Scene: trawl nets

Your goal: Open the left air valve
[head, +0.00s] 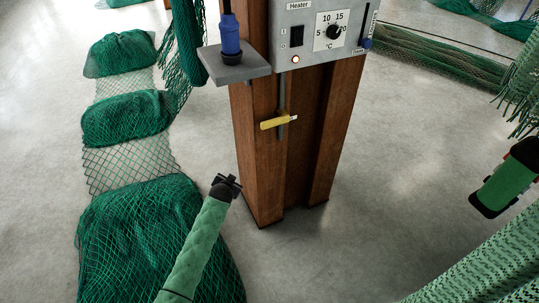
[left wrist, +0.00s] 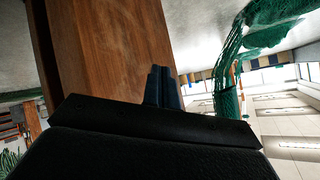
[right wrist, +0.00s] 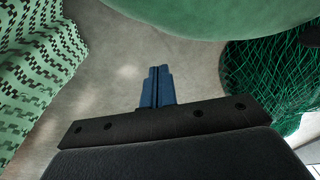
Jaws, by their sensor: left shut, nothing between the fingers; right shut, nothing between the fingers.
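A yellow lever (head: 276,122) sits on a thin vertical grey pipe (head: 282,92) on the front of the wooden post. It lies roughly level, across the pipe, under the heater box; it looks like the air valve. No label shows on it. My left gripper (head: 228,184) is below and left of the lever, clear of it. In the left wrist view its fingers (left wrist: 164,86) are together and empty, near the wood. My right gripper's fingers (right wrist: 157,86) are together and empty over the floor in the right wrist view. They do not show in the head view.
The heater box (head: 318,34) with a dial is on the post (head: 258,165). A grey shelf (head: 232,66) holding a blue tool (head: 230,35) juts out at left. Green nets (head: 125,118) lie on the floor at left. Open floor (head: 390,150) is right of the post.

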